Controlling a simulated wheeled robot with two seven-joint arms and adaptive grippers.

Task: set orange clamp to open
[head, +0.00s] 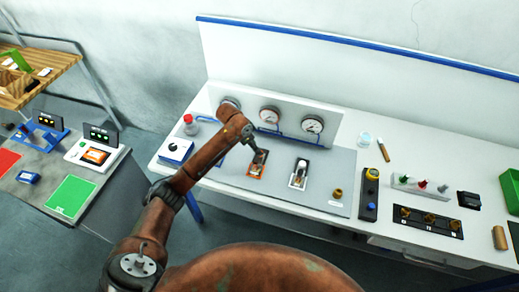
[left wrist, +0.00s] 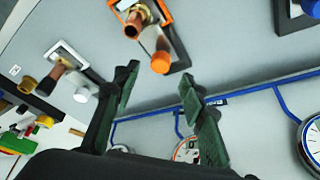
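The orange clamp (head: 256,170) sits on the grey panel of the white bench, left of a white-framed clamp (head: 299,174). In the left wrist view the orange clamp (left wrist: 165,22) shows an orange frame, copper-coloured parts and an orange-tipped handle (left wrist: 161,62). I cannot tell from its parts whether it is open or shut. My left gripper (head: 254,146) is above the orange clamp in the head view. In the left wrist view its two dark green fingers (left wrist: 160,82) are apart with nothing between them, and the handle tip lies beyond them. My right gripper is not in view.
Several gauges (head: 270,114) and blue pipes stand behind the clamps. A white box with a dark knob (head: 175,152) is to the left. A brass knob (head: 337,193) and a yellow-topped black device (head: 370,186) are to the right. Grey panel between the clamps is bare.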

